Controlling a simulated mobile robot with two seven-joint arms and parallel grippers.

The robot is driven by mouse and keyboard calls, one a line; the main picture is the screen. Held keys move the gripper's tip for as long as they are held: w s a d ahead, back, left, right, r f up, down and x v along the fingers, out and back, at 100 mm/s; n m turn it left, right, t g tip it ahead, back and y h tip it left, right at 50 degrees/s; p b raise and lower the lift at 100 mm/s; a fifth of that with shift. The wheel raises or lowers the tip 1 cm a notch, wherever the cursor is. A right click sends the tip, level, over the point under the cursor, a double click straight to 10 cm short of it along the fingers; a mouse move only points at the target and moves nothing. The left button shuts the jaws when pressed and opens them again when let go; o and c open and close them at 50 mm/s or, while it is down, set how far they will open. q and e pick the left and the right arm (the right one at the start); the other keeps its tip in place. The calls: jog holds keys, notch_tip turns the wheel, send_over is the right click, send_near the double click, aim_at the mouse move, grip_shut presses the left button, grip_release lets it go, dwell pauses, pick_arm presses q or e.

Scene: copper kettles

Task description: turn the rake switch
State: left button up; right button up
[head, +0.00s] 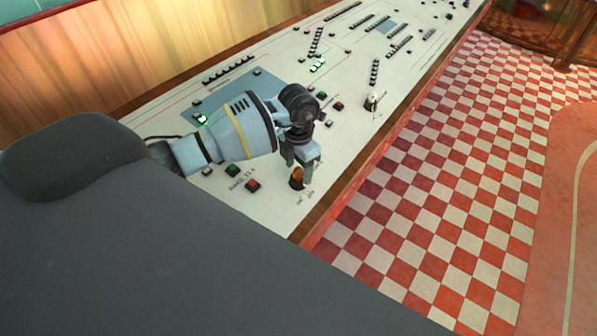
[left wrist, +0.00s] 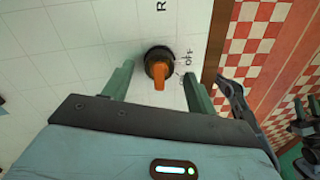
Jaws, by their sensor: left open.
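The rake switch is an orange rotary knob (head: 297,176) on a black round base, set near the front edge of the white control panel (head: 270,207). In the left wrist view the knob (left wrist: 158,72) lies between and just beyond the fingers, its pointer toward me, with "OFF" lettering to its right. My left gripper (head: 301,163) is over the knob and open. Its two green fingers show in the left wrist view (left wrist: 156,88), one on each side of the knob, with gaps at both sides.
Green and red buttons (head: 252,185) sit left of the knob. A second switch with a pale handle (head: 373,101) stands farther along the panel. A wooden edge (head: 318,221) borders the panel, with a red and white checkered floor (head: 440,190) beyond.

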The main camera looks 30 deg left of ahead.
pick_arm(q)
jog(key=shift+f, duration=1.15)
jog(key=c, duration=1)
jog(key=shift+m, duration=0.5)
pick_arm(e)
jog(key=shift+f, duration=0.15)
pick_arm(q)
jog(key=shift+m+b, duration=0.45)
jog(key=shift+m, duration=1.15)
jog(key=shift+m+b, duration=0.4)
jog(key=shift+m, duration=1.4)
pick_arm(e)
jog(key=shift+s+a+f+g, duration=0.2)
jog(key=shift+s+f+g, duration=0.1)
jog(key=shift+s+f, duration=0.65)
pick_arm(q)
jog(key=shift+s+d+m, duration=0.1)
jog(key=shift+m, duration=0.5)
pick_arm(e)
jog(key=shift+s+f, duration=0.1)
jog(key=shift+f, duration=0.1)
